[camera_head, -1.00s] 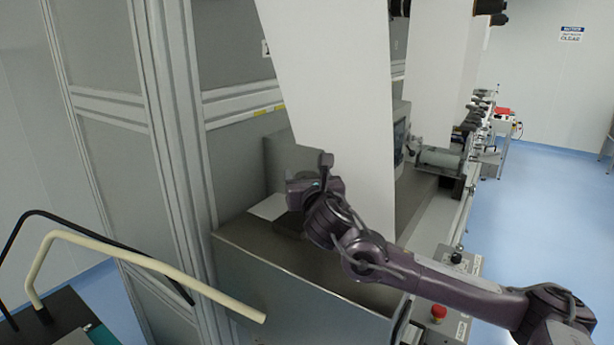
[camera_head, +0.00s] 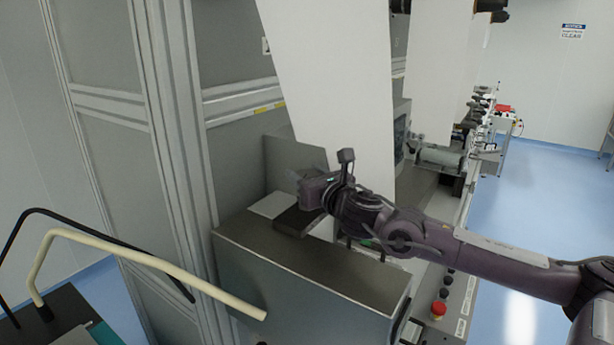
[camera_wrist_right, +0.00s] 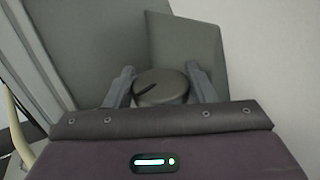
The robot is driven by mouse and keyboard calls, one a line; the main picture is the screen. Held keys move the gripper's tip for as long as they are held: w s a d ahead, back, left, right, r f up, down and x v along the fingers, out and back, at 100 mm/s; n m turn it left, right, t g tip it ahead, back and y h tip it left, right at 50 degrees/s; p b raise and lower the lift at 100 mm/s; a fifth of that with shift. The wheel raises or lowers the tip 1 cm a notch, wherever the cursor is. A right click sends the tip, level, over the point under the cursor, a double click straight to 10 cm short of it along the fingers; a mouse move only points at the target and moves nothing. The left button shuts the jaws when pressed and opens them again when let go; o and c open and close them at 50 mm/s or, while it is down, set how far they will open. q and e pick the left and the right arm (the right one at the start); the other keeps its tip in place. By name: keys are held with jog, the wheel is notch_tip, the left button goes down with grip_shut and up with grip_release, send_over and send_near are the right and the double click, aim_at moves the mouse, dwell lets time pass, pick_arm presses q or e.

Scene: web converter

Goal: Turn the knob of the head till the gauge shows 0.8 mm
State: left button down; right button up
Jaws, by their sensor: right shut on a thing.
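The knob (camera_wrist_right: 160,86) is a round grey disc with a dark line across its face, seen in the wrist view. My right gripper (camera_wrist_right: 161,92) has one finger on each side of it and is shut on it. In the head view my right gripper (camera_head: 316,192) is over the back of a grey metal bench, by a dark block (camera_head: 299,222); the knob is hidden there by the gripper. No gauge face or reading can be made out in either view. My left gripper is not in view.
A wide white web (camera_head: 340,90) hangs just behind my right gripper. The metal bench top (camera_head: 310,262) is clear in front. A cream bent tube (camera_head: 150,262) crosses at left. A red button (camera_head: 438,308) sits at the lower right. Blue floor is open at right.

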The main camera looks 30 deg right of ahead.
jog(key=shift+f+n+y+b, duration=0.2)
jog(key=shift+n+y+b, duration=0.7)
jog(key=shift+y, duration=0.3)
jog(key=shift+r+y+b, duration=0.15)
jog(key=shift+y+b, duration=0.2)
jog(key=shift+y, duration=0.15)
jog(key=shift+n, duration=0.3)
jog(key=o, duration=1)
jog(key=shift+c, duration=0.2)
